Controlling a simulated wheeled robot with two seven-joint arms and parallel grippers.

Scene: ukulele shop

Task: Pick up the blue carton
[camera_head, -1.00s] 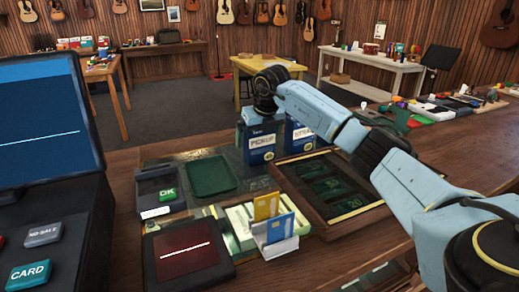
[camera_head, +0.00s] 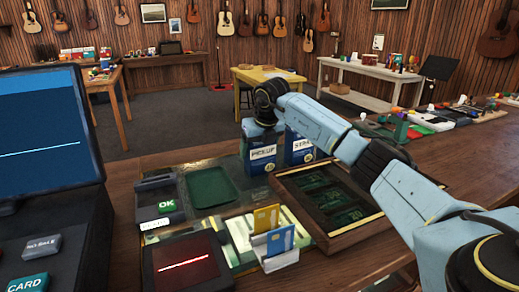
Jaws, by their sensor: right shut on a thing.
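A blue carton (camera_head: 258,164) with a white label reading "PICKUP" stands upright at the back of the counter mat. My right gripper (camera_head: 264,121) points down onto it from above and is shut on its top part; the fingers are dark and hard to make out. A second blue carton (camera_head: 298,157), with a label that starts "STR", stands close to its right, partly hidden behind my right arm. I cannot tell whether the held carton is clear of the mat. My left gripper is not in view.
A dark green tray (camera_head: 210,187) lies left of the cartons. A wooden case with dark panels (camera_head: 283,190) lies in front of them at right. A card holder (camera_head: 281,261), a card terminal (camera_head: 158,205) and a screen (camera_head: 45,130) stand nearer and left.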

